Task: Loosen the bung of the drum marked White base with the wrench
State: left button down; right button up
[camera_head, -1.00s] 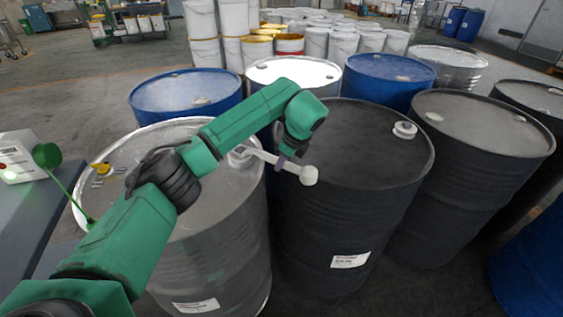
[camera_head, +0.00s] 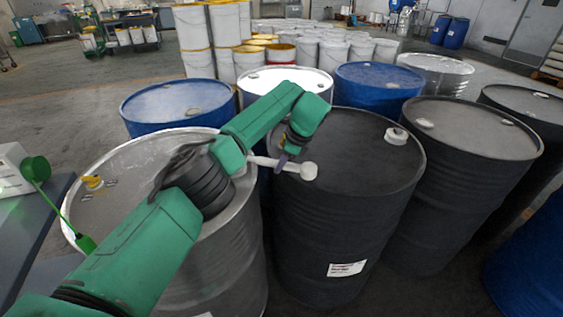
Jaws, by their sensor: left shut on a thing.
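My left gripper (camera_head: 283,160) is shut on the wrench (camera_head: 268,162), a pale bar with a round knob (camera_head: 308,171) at its right end. The wrench's left end reaches over the right rim of the bare-metal drum (camera_head: 246,208) at the left, where my forearm hides most of the bung, so I cannot tell how they meet. The knob hangs over the left part of the front black drum's lid (camera_head: 352,165). That drum has a pale bung (camera_head: 396,136) and a white label (camera_head: 347,269) too small to read. My right gripper is not in view.
More drums stand close around: a blue one (camera_head: 182,103) and a white-topped one (camera_head: 285,79) behind, and another black one (camera_head: 470,130) at the right. A yellow cap (camera_head: 93,182) sits on the metal drum's lid. A bench (camera_head: 30,235) with a white device (camera_head: 12,172) is at the left.

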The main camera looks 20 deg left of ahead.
pick_arm(q)
jog(key=shift+s+m, duration=0.5)
jog(key=shift+s, duration=0.2)
jog(key=shift+r+p, duration=1.45)
jog(key=shift+r, duration=1.05)
notch_tip(320, 180, up, 5)
jog(key=p, duration=0.3)
